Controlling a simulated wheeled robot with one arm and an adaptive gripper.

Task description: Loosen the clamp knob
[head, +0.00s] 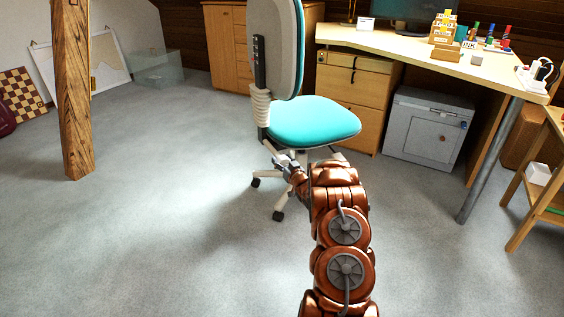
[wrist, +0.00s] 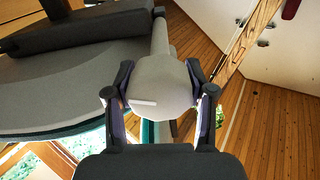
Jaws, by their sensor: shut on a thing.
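The clamp knob (wrist: 163,92) is a pale grey, faceted knob on a short stem under the office chair. In the wrist view it sits between the two dark fingers of my gripper (wrist: 160,70), one on each side and both against it. A pale mark crosses its face. In the head view my gripper (head: 287,162) is low at the left front of the chair (head: 312,122), below the turquoise seat. The knob itself is too small and covered to make out there. The seat's grey underside (wrist: 80,82) fills the upper left of the wrist view.
A wooden post (head: 73,95) stands at the left. A desk (head: 420,55) with drawers is behind the chair, with a grey cabinet (head: 428,128) beneath it. A small wooden table (head: 540,185) is at the right. The carpet (head: 150,230) at front left is clear.

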